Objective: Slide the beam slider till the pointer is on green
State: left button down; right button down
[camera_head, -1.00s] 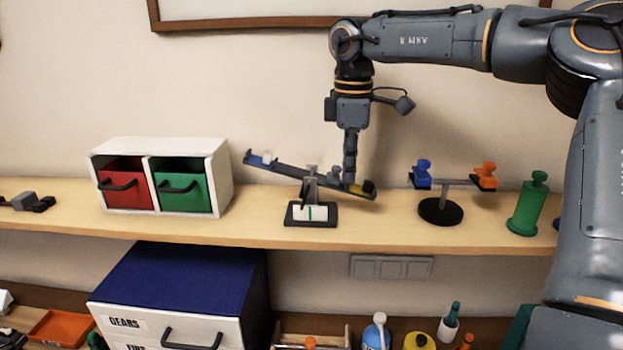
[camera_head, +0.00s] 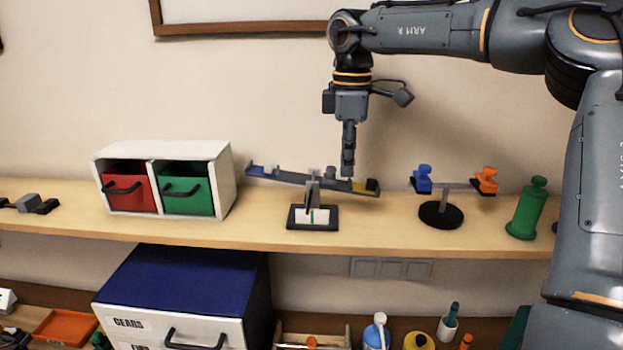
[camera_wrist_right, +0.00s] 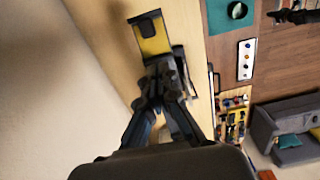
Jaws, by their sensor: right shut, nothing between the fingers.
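The balance beam (camera_head: 292,179) sits on a stand on the shelf, with a blue left end and a yellow right end. It tilts slightly, right end lower. Small grey pieces show on it near the blue end and right of the pivot; I cannot tell surely which is the slider. The stand's white card (camera_head: 302,216) has a green mark (camera_head: 312,216); the pointer above it is too small to read exactly. My right gripper (camera_head: 348,173) is shut and empty, its tips at or just above the beam's right half. The wrist view shows this gripper (camera_wrist_right: 167,78) beside the yellow end (camera_wrist_right: 152,38).
A white box (camera_head: 226,180) with red and green drawers stands left. A round-based stand (camera_head: 441,214) with blue and orange pieces and a green cylinder (camera_head: 526,212) stand right. The shelf's front edge (camera_head: 250,244) lies close. The shelf in front of the balance is clear.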

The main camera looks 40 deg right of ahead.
jog(key=shift+s+d+r+p, duration=0.15)
jog(key=shift+r+p, duration=0.45)
jog(key=shift+r, duration=0.35)
jog(key=shift+s+d+r+p, duration=0.15)
jog(key=shift+r+p, duration=0.4)
jog(key=shift+r, duration=0.35)
jog(key=shift+f, duration=0.1)
